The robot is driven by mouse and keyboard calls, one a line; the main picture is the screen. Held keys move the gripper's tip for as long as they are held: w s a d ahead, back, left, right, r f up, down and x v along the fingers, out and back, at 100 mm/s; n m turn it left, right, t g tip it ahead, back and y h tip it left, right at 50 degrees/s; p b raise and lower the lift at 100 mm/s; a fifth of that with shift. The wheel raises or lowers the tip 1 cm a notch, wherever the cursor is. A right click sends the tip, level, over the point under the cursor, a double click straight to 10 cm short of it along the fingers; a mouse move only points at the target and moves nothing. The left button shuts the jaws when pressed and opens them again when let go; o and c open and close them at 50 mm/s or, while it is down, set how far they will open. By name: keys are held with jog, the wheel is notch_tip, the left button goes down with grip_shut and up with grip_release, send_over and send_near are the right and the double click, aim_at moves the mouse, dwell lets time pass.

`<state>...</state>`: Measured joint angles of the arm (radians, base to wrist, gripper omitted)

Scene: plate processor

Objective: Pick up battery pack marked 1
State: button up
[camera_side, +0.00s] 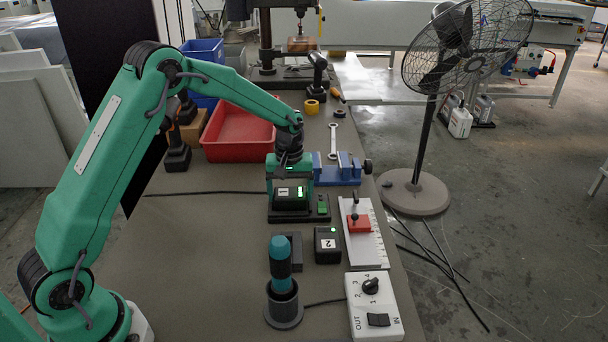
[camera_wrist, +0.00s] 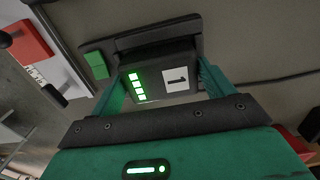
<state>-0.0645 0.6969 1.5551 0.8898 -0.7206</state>
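The battery pack marked 1 (camera_side: 290,192) is a dark block with a white "1" label and green lights. It sits upright in the black charger dock (camera_side: 288,216), which has a green light block at its side. My green gripper (camera_side: 289,181) is over the dock at the pack. In the wrist view the pack (camera_wrist: 160,82) lies between the two green fingers of my gripper (camera_wrist: 162,80), one close along each side. Whether the fingers press on it is unclear. The battery pack marked 2 (camera_side: 327,244) stands apart, nearer the camera.
A blue vise (camera_side: 340,170) stands just behind the dock, and a red bin (camera_side: 238,128) behind left. A white rail with a red block (camera_side: 358,223) lies to the right. A teal-handled tool in a round holder (camera_side: 283,306) and a white switch box (camera_side: 374,307) are in front.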

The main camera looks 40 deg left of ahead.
aim_at(291, 192)
jog(key=c, duration=0.8)
jog(key=shift+r, duration=0.15)
jog(key=shift+r, duration=0.45)
notch_tip(291, 192, up, 3)
jog(key=shift+r, duration=0.15)
jog(key=s+d+r, duration=0.1)
jog(key=d+r, duration=0.1)
jog(key=d, duration=0.1)
jog(key=s+d+r, duration=0.2)
jog(key=d, duration=0.2)
jog(key=s+d+r, duration=0.2)
jog(key=d, duration=0.1)
jog(key=shift+s+d+r, duration=0.15)
jog(key=shift+d+r, duration=0.05)
jog(key=shift+r, duration=0.1)
